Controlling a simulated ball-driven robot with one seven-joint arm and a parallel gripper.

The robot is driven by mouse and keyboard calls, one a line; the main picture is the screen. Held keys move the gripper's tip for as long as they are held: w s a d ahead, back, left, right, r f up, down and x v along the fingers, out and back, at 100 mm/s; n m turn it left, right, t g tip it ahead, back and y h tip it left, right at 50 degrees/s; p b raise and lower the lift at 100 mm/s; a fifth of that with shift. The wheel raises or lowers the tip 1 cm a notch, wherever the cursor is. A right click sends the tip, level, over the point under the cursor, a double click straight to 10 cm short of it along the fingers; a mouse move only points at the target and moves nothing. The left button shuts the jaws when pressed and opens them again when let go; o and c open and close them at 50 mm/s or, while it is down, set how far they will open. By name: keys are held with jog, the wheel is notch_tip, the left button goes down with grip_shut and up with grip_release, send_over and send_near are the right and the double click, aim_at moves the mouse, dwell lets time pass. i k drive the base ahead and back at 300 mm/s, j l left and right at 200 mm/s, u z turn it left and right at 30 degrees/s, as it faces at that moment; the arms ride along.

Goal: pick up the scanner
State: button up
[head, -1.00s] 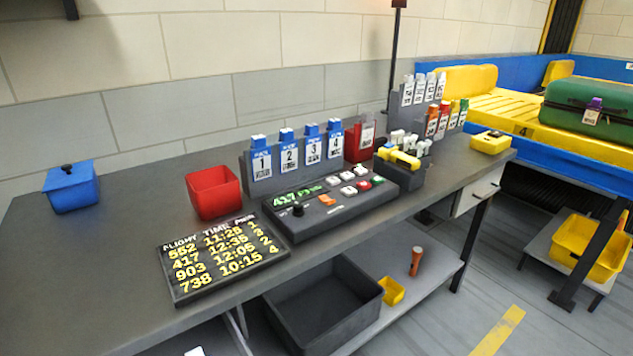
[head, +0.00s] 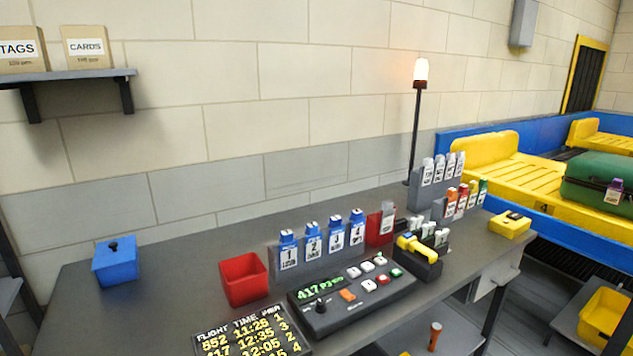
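A yellow, handle-shaped device (head: 415,249), which looks like the scanner, rests on a dark open holder (head: 428,272) on the grey workbench. White-topped items stand close around it in the holder. A second yellow item, a low block with a dark patch on top (head: 510,224), sits at the bench's far right end; I cannot tell for sure which of the two is the scanner. My gripper is in neither head picture.
On the workbench (head: 180,290) stand a red bin (head: 244,281), a blue lidded box (head: 115,262), a control panel (head: 350,302), a flight board (head: 250,338) and a rack of blue-topped cards (head: 318,262). A lit lamp post (head: 417,120) rises behind. A conveyor (head: 510,165) carries a green suitcase (head: 597,182).

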aim_at(429, 256)
jog(key=k+l+u, duration=0.1)
jog(key=u, duration=0.25)
jog(key=k+u, duration=0.45)
jog(key=u, duration=0.25)
jog(key=i+l, duration=0.15)
jog(key=l, duration=0.35)
jog(key=i+l+u, duration=0.1)
jog(key=l, duration=0.35)
jog(key=i+l+u, duration=0.1)
jog(key=l, duration=0.4)
jog(key=i+l, duration=0.1)
jog(key=l, duration=0.4)
jog(key=i+l+u, duration=0.1)
jog(key=l, duration=0.4)
